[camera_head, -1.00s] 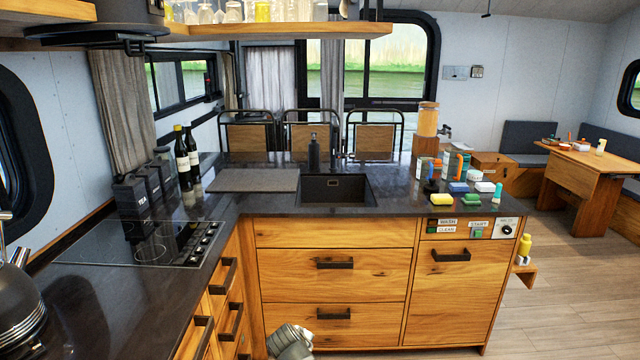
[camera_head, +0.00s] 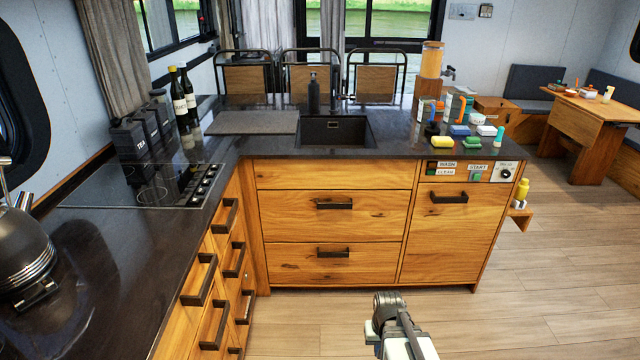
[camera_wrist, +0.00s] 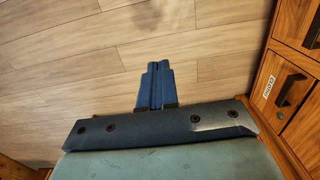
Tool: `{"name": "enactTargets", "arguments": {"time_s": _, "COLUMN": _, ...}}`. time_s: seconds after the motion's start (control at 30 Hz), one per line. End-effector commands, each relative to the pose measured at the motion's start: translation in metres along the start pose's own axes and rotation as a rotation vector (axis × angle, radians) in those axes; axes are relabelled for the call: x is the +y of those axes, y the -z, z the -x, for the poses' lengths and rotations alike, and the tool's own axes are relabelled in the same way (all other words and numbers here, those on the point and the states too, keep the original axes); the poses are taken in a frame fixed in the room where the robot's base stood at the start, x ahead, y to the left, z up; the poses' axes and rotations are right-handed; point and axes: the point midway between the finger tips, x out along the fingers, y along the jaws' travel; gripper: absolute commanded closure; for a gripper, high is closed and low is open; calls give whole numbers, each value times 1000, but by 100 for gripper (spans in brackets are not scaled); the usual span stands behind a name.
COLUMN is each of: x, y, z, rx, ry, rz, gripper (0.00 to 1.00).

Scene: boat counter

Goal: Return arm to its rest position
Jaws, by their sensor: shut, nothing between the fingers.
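My gripper shows in the wrist view (camera_wrist: 158,88), its two blue fingers pressed together with nothing between them. The wooden floor (camera_wrist: 90,60) lies beyond the fingertips. In the head view part of my arm stands at the bottom, right of centre, over the floor in front of the drawers; I cannot make out the fingertips there.
An L-shaped dark counter (camera_head: 95,265) runs along the left and back, with a sink (camera_head: 335,131), hob (camera_head: 140,187) and kettle (camera_head: 25,250). Wooden drawers (camera_head: 333,222) with dark handles face the floor. Sponges and bottles stand at the counter's right end. Open floor (camera_head: 560,290) lies to the right.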

Motion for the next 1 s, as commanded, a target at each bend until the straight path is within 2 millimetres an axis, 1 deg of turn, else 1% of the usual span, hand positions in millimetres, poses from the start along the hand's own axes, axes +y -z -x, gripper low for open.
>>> {"name": "enactTargets", "arguments": {"time_s": 0.03, "x": -1, "y": -6, "z": -8, "rx": -16, "ry": -1, "rz": 3, "gripper": 100}}
{"name": "enactTargets", "arguments": {"time_s": 0.27, "x": -1, "y": -36, "z": -42, "rx": -88, "ry": -3, "rz": 6, "gripper": 100}}
{"name": "enactTargets", "arguments": {"time_s": 0.37, "x": 0, "y": -55, "z": -60, "rx": -130, "ry": -3, "rz": 6, "gripper": 100}}
{"name": "enactTargets", "arguments": {"time_s": 0.57, "x": 0, "y": -103, "z": -102, "rx": -233, "ry": -4, "rz": 6, "gripper": 100}}
{"name": "enactTargets", "arguments": {"time_s": 0.7, "x": 1, "y": -139, "z": -128, "rx": -305, "ry": -4, "rz": 5, "gripper": 100}}
{"name": "enactTargets", "arguments": {"time_s": 0.77, "x": 1, "y": -155, "z": -138, "rx": -336, "ry": -4, "rz": 5, "gripper": 100}}
{"name": "enactTargets", "arguments": {"time_s": 1.0, "x": 2, "y": -222, "z": -174, "rx": -458, "ry": -4, "rz": 4, "gripper": 100}}
